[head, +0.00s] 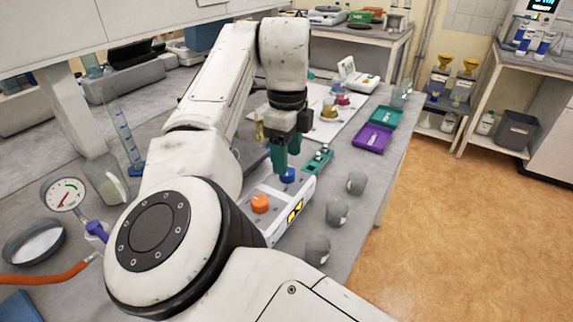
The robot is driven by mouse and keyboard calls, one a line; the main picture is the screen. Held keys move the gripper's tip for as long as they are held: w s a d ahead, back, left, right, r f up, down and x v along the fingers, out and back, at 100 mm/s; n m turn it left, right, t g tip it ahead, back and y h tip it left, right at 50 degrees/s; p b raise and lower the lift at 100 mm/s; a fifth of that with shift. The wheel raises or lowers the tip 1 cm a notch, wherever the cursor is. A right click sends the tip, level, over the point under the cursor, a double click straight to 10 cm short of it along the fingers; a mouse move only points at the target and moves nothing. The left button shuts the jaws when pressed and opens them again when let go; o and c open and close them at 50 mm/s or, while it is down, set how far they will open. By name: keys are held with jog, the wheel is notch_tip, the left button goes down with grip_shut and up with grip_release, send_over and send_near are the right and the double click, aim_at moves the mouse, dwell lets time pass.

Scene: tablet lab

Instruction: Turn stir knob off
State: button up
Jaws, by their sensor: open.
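A white hotplate-like device (277,216) sits on the bench with an orange knob (260,204) and a blue knob (288,175) on its top. I cannot read any label saying which one is the stir knob. My gripper (286,162) with green fingers points down at the blue knob, very close to it and covering part of it. It is open. I cannot tell whether the fingers touch the knob. The orange knob is clear of the fingers, and my arm hides the device's left part.
A small green rack (318,160) stands just right of the device. Several grey rounded pieces (337,212) line the bench's right edge. A purple tray (374,138) and a green tray (387,116) lie farther back.

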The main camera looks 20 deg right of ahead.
jog(key=shift+f, duration=1.85)
jog(key=shift+c, duration=0.2)
jog(key=c, duration=1)
